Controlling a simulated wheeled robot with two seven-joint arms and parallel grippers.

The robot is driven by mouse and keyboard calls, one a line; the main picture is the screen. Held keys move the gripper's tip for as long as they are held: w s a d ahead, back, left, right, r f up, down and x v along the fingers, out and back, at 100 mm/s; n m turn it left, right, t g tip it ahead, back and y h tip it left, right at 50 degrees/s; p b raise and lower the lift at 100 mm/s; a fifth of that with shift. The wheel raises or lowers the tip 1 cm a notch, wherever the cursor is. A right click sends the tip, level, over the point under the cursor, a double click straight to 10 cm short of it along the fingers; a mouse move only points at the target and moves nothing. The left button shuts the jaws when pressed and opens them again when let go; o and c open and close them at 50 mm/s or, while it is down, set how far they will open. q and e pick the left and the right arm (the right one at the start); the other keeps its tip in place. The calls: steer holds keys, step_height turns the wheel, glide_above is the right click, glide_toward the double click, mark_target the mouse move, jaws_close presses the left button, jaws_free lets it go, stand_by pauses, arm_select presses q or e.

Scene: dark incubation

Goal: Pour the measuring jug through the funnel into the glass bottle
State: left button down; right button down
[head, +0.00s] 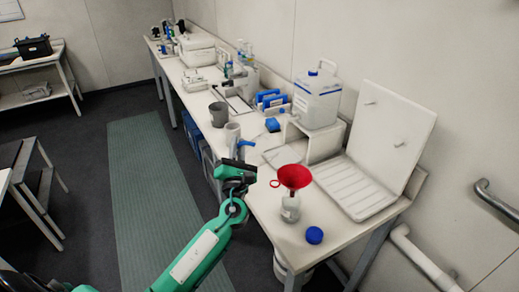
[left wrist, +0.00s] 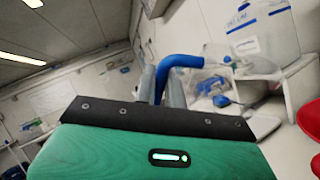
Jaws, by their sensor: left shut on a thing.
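A red funnel (head: 294,176) sits in the mouth of the clear glass bottle (head: 291,210), which stands upright near the front of the bench. The measuring jug (head: 232,134) is a pale cylinder with a blue handle (head: 246,145), and looks upright. My left gripper (head: 240,166) is shut on the jug's handle, left of the funnel and apart from it. In the left wrist view, the blue handle (left wrist: 180,62) rises between the fingers, and the red funnel (left wrist: 309,118) is cut off at the right edge. What the jug holds is hidden. My right gripper is not in view.
A blue cap (head: 314,235) lies on the bench (head: 275,225) in front of the bottle. A white drying rack (head: 385,140) and a jerrycan (head: 318,98) on a stand are behind. A grey beaker (head: 218,115) stands at the bench's left edge, beyond the jug.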

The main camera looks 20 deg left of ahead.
arm_select(q)
steer(key=shift+a+f+n+g, duration=0.15)
steer(key=shift+a+n+g, duration=0.15)
steer(key=shift+a+n, duration=0.1)
steer(key=a+f+n+g+p, duration=0.1)
steer(key=a+f+n, duration=0.1)
steer(key=a+f+n+g+y+p, duration=0.1)
steer(key=n, duration=0.1)
steer(key=shift+w+a+f+g+p, duration=0.15)
steer(key=shift+w+a+g+p, duration=0.15)
steer(key=shift+a+p, duration=0.05)
steer(key=f+n+p, duration=0.1)
steer(key=f+n+g+p, duration=0.1)
steer(key=f, duration=0.1)
steer(key=f+n+g+p, duration=0.1)
steer(key=shift+a+f+h, duration=0.15)
steer(key=shift+a+h, duration=0.15)
steer(key=shift+a, duration=0.1)
